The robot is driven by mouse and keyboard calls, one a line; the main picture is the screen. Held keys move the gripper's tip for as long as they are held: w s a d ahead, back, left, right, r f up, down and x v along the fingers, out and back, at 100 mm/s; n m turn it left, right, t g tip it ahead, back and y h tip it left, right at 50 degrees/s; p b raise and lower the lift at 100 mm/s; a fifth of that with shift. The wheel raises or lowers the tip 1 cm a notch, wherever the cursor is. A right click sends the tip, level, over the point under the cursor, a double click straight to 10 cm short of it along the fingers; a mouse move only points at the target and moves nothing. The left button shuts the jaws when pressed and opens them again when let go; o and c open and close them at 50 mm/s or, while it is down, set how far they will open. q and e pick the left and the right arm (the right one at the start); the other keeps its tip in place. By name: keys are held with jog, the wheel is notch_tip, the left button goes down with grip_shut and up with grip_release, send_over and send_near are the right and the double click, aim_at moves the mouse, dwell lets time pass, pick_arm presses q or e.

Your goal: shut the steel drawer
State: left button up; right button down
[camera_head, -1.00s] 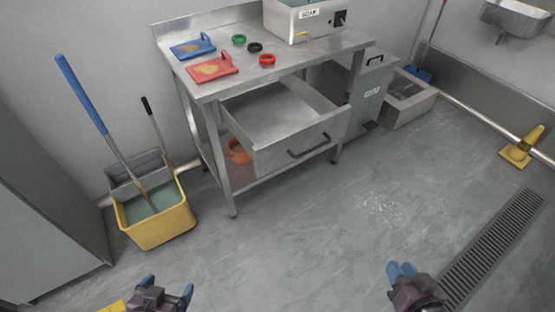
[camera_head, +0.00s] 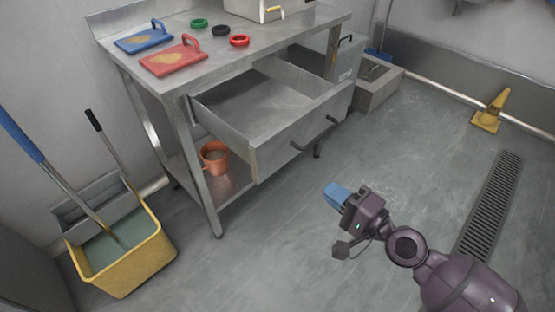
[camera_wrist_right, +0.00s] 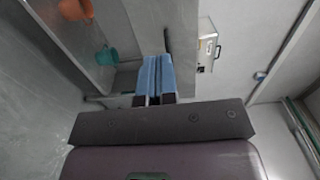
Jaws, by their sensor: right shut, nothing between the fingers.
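The steel drawer (camera_head: 262,146) under the steel table is pulled out and looks empty in the head view. Its front panel faces the lower right and carries a dark bar handle (camera_head: 318,135). My right gripper (camera_head: 336,194) has blue fingertips and is shut and empty, apart from the drawer front, to its right and below the handle in the picture. In the right wrist view the blue fingers (camera_wrist_right: 156,78) lie together, and a grey panel beyond them cannot be told for certain. My left gripper is out of the head view.
The steel table (camera_head: 225,65) holds a blue board (camera_head: 143,40), a red board (camera_head: 172,60) and several coloured rings. An orange pot (camera_head: 214,158) stands on the lower shelf. A yellow mop bucket (camera_head: 122,262) stands at left. The floor before the drawer is clear.

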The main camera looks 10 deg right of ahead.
aim_at(278, 153)
jog(key=p+x, duration=0.1)
jog(key=x, duration=1.1)
jog(key=shift+w+a+r+p, duration=0.15)
jog(key=shift+w+a+p, duration=0.05)
jog(key=shift+p, duration=0.1)
jog(key=shift+w+a, duration=0.15)
jog(key=shift+w, duration=0.1)
jog(key=shift+w+a, duration=0.15)
jog(key=shift+w, duration=0.05)
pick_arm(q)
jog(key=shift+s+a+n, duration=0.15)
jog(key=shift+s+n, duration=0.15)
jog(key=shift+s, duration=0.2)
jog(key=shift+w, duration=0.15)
